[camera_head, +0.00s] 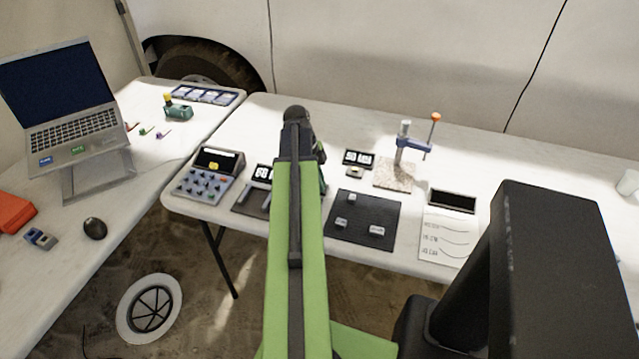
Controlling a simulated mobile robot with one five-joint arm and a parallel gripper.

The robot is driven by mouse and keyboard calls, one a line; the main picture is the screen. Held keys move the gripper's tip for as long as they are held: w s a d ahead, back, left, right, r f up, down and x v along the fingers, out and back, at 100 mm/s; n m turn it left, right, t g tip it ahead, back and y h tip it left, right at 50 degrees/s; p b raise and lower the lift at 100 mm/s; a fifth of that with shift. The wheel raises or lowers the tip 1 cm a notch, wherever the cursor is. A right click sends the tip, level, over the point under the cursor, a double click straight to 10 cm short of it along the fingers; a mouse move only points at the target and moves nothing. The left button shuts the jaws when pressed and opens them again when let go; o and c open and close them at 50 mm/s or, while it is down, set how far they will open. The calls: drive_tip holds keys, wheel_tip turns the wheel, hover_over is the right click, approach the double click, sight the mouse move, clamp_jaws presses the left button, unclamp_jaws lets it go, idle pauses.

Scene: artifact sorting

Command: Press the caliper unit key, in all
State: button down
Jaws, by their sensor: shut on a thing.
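My green arm reaches over the middle table, and my dark gripper (314,150) is at its far end, mostly hidden behind the arm. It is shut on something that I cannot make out. A small display (265,172) with digits stands just left of my arm, on a dark mat (243,209) with grey bar-like parts. It may belong to the caliper; my arm covers its right side. No unit key can be made out there. A second small display (357,158) stands right of my gripper, with a small block (355,172) in front.
A keypad device (204,180) stands left of the dark mat. Right of my arm are a black mat (362,234) with grey blocks, a stone-based stand (395,176) and a paper sheet (447,234). A laptop (65,110) stands on the left table.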

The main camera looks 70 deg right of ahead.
drive_tip(key=s+p+v, duration=0.1)
drive_tip(key=p+v, duration=1.2)
drive_tip(key=p, duration=0.1)
drive_tip(key=shift+r, duration=0.6)
drive_tip(key=shift+w, duration=0.1)
